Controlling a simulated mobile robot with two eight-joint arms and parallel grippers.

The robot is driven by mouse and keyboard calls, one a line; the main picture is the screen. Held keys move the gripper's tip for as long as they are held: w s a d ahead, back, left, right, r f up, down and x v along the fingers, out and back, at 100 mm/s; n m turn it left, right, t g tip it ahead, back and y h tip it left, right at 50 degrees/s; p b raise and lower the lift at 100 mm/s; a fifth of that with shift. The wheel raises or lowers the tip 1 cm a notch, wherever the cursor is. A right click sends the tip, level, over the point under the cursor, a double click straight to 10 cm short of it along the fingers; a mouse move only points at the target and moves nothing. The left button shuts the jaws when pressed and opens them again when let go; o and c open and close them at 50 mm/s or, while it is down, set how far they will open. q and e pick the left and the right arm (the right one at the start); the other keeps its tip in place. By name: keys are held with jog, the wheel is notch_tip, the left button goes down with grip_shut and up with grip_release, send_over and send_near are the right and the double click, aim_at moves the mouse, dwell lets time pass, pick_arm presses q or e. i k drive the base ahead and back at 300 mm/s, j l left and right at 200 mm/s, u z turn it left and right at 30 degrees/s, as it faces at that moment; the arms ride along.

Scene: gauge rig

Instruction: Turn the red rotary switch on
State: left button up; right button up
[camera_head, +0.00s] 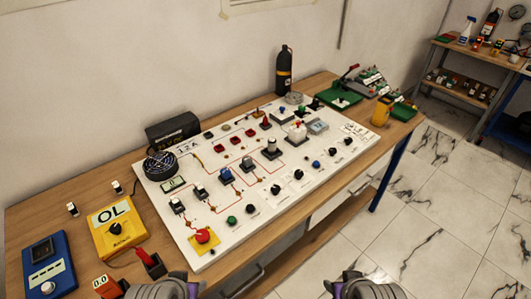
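A white control panel (210,262) lies on the wooden workbench and carries many switches and knobs. A red round knob on a yellow square base (203,237) sits at its front left corner; I cannot tell whether this is the red rotary switch or how it is set. Several small red parts (235,139) sit farther back on the panel, too small to make out. My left gripper (178,289) and my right gripper (358,288) show only partly at the bottom edge, in front of the bench and apart from the panel. Their fingertips are not clearly visible.
A yellow meter reading "OL" (112,222), a blue device (47,262) and a red-handled part (148,262) stand left of the panel. A black bottle (284,70) stands at the back. The floor to the right is clear.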

aim_at(202, 235)
jog(key=i+l, duration=0.25)
jog(key=l+u, duration=0.15)
jog(key=u, duration=1.7)
jog(key=i+l, duration=0.05)
